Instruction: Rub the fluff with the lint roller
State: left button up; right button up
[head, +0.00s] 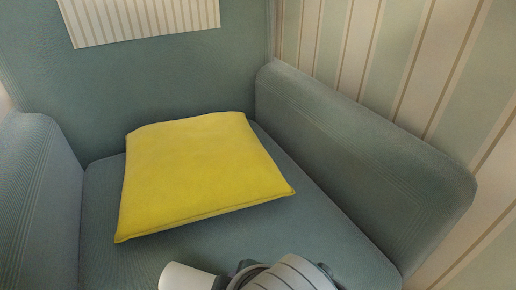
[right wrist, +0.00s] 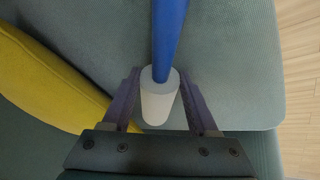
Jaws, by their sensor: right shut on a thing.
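The lint roller shows in the right wrist view, with a white cylinder (right wrist: 159,102) and a long blue part (right wrist: 168,38) running away to the top edge. My right gripper (right wrist: 160,76) is shut on the roller, its two fingers on either side of the white cylinder. In the head view, my right arm's white links show at the bottom edge; I cannot tell whether the pale cylinder there is part of the roller. I cannot make out any fluff in either view. My left gripper is not in view.
A yellow cushion (head: 200,168) lies on the seat of a grey-green armchair (head: 105,215); it also shows in the right wrist view (right wrist: 45,85). The chair's raised arms (head: 360,160) stand on both sides. A striped wall (head: 400,60) is at the right. Wooden floor (right wrist: 300,90) lies beyond the chair edge.

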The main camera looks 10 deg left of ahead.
jog(key=s+d+p, duration=0.2)
jog(key=shift+s, duration=0.3)
jog(key=shift+s+d+p, duration=0.25)
jog(key=shift+s+p, duration=0.1)
jog(key=shift+s+d+r+p, duration=0.15)
jog(key=shift+s+d+p, duration=0.25)
jog(key=shift+s+p, duration=0.2)
jog(key=shift+s+d+p, duration=0.75)
jog(key=shift+s+p, duration=0.05)
jog(key=shift+s, duration=0.25)
notch_tip(320, 180, up, 6)
jog(key=p, duration=0.6)
